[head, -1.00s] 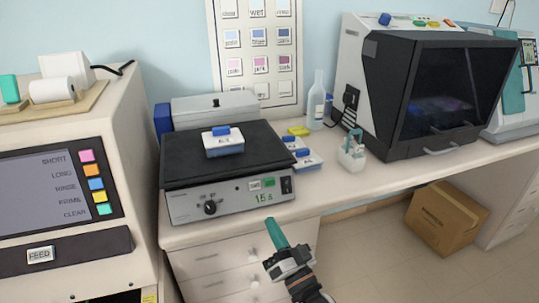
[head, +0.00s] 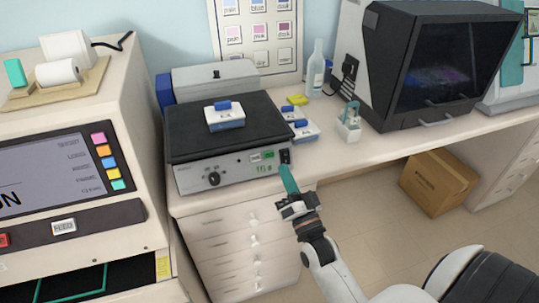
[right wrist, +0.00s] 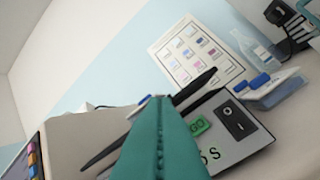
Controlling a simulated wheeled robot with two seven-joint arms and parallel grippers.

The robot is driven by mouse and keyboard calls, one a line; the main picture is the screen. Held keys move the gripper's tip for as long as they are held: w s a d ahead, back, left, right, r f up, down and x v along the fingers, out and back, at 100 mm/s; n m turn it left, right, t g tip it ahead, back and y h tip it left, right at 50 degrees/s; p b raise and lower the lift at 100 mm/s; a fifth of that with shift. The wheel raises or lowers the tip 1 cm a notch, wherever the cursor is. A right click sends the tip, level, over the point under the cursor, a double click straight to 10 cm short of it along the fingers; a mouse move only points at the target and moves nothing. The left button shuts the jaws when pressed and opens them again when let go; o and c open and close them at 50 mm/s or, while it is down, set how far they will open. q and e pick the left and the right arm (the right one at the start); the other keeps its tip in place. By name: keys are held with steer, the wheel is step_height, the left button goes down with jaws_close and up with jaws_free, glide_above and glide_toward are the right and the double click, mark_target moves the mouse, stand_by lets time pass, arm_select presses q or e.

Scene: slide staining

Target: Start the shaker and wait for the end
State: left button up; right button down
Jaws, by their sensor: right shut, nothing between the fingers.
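The shaker (head: 228,171) stands on the bench with a black platform on top and a front panel below. A white box with a blue clip (head: 227,117) sits on the platform. The panel has a dark knob (head: 214,179), a lit green display and a black rocker switch (head: 285,157) at its right end; the switch also shows in the right wrist view (right wrist: 238,120). My right gripper (head: 288,178), with teal fingers, is shut and empty, its tip just below and in front of the switch. I cannot tell whether it touches. My left gripper is out of view.
Similar blue-clipped boxes (head: 303,132), a white holder (head: 349,126) and a bottle (head: 315,69) stand right of the shaker. A dark-windowed machine (head: 376,62) is further right. A machine with a screen (head: 50,172) is at the left. A cardboard box (head: 438,181) is on the floor.

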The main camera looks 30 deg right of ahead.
mark_target(269, 155)
steer(key=shift+w+d+f+b, duration=0.3)
steer(key=shift+w+f+b, duration=0.4)
steer(key=shift+w, duration=0.6)
steer(key=shift+w+d+f+b, duration=0.35)
steer(key=shift+w+b, duration=0.5)
steer(key=shift+w, duration=0.4)
steer(key=shift+w+d+f+b, duration=0.25)
steer(key=shift+w+f+b, duration=0.45)
steer(key=shift+w, duration=0.6)
steer(key=shift+w, duration=0.1)
steer(key=shift+w+d, duration=0.1)
steer(key=shift+w, duration=0.15)
